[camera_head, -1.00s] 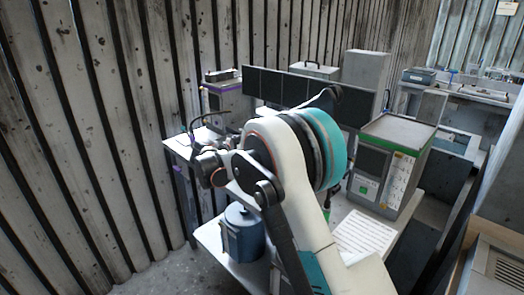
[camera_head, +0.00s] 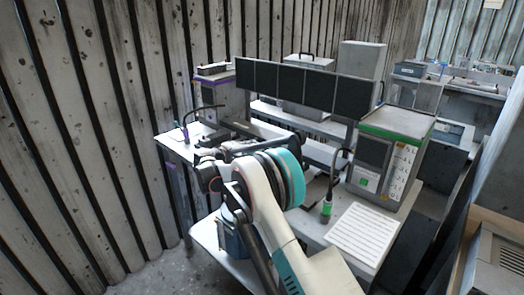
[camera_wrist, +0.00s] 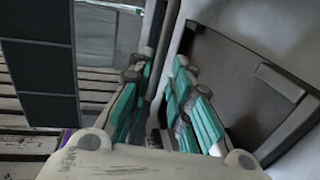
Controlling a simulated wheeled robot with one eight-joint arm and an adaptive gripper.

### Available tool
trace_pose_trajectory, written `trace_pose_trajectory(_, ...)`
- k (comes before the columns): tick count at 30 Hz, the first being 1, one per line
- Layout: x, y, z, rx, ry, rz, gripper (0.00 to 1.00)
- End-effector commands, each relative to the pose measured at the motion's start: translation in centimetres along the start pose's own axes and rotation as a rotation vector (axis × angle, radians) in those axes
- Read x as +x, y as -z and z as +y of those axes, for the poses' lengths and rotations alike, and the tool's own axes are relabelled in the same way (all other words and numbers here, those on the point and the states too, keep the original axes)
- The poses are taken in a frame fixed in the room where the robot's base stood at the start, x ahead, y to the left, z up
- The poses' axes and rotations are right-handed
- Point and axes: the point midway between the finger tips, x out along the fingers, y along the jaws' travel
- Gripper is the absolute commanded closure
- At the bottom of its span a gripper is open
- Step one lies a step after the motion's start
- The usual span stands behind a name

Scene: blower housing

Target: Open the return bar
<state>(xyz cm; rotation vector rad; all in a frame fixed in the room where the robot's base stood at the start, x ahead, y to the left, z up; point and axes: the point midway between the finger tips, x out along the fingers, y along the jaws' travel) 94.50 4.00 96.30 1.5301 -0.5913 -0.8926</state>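My gripper (camera_wrist: 163,82) shows in the wrist view with its teal-padded fingers apart and nothing clearly held between them. A dark narrow bar or post (camera_wrist: 168,35) runs behind the gap between the fingertips; I cannot tell its distance or whether it is the return bar. To the right is a grey panel with a dark recess and a dark raised strip (camera_wrist: 280,82), apart from the fingers. In the head view my arm reaches over the bench, and its fingers cannot be made out there. I cannot identify the return bar for certain.
A row of dark monitors (camera_head: 305,90) stands at the back of the bench. A blue container (camera_head: 240,240) is partly hidden by my arm.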

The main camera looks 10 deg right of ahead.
Motion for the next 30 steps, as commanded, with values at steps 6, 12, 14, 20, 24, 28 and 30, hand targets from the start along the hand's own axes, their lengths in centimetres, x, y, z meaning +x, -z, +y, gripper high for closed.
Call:
trace_pose_trajectory(6,3.8,-0.1,-0.2,0.001,0.000,-0.002,0.81)
trace_pose_trajectory(12,5.3,0.0,-0.1,0.001,0.001,0.000,0.81)
trace_pose_trajectory(14,5.5,0.0,-0.1,0.001,0.001,0.000,0.81)
trace_pose_trajectory(20,5.7,0.0,0.0,0.001,0.001,0.000,0.81)
trace_pose_trajectory(24,5.6,0.0,0.0,0.001,0.001,0.000,0.94)
trace_pose_trajectory(28,5.6,0.0,0.0,0.001,0.001,0.000,1.00)
trace_pose_trajectory(30,5.6,0.0,0.0,0.001,0.001,0.000,1.00)
